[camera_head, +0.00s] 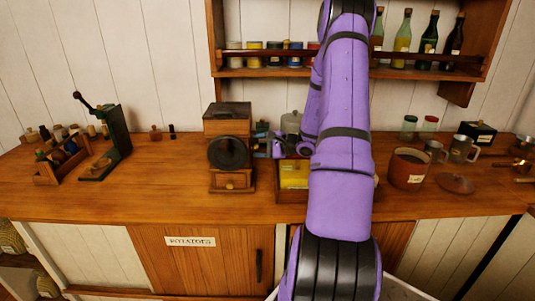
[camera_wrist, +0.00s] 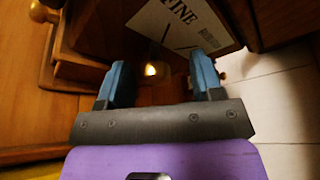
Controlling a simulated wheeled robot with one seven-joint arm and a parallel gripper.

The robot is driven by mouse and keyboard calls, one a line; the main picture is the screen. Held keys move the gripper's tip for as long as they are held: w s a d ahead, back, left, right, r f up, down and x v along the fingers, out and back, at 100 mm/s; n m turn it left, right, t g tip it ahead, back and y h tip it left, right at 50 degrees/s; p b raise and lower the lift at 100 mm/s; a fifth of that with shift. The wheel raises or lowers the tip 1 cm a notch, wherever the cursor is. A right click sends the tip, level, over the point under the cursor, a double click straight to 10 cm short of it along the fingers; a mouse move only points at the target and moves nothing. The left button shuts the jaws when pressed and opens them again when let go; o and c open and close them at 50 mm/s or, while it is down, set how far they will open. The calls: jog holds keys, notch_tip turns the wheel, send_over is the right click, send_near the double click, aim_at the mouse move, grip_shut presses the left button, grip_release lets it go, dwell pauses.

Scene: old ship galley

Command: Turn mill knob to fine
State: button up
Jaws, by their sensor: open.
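The mill (camera_head: 229,117) is a wooden box with a dark round wheel (camera_head: 228,153) on its front and a small drawer (camera_head: 232,181) below. It stands on the counter left of my arm. My gripper (camera_head: 266,139) is close to the mill's right side, partly hidden by my arm. In the wrist view its two blue fingertips (camera_wrist: 162,80) are apart, with nothing clearly held. A white label reading FINE (camera_wrist: 180,22) is just beyond them. A small bright spot shows in shadow between the fingers; I cannot tell whether it is the mill knob.
A wooden tray (camera_head: 277,190) with yellow contents is right of the mill. A brown pot (camera_head: 408,168) and metal mugs (camera_head: 462,149) stand farther right. A dark lever press (camera_head: 108,140) and a bottle rack (camera_head: 62,162) are left. A shelf (camera_head: 280,72) with jars is above.

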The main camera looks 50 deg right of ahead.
jog(key=shift+o, duration=0.2)
notch_tip(320, 180, up, 3)
jog(key=shift+r, duration=0.1)
jog(key=s+a, duration=0.2)
jog(key=s, duration=0.2)
jog(key=s+a, duration=0.3)
jog(key=s, duration=0.2)
jog(key=s+a+r, duration=0.1)
jog(key=s+a, duration=0.2)
jog(key=s, duration=0.1)
jog(key=shift+s+a, duration=0.15)
jog(key=shift+s, duration=0.2)
jog(key=shift+c, duration=0.2)
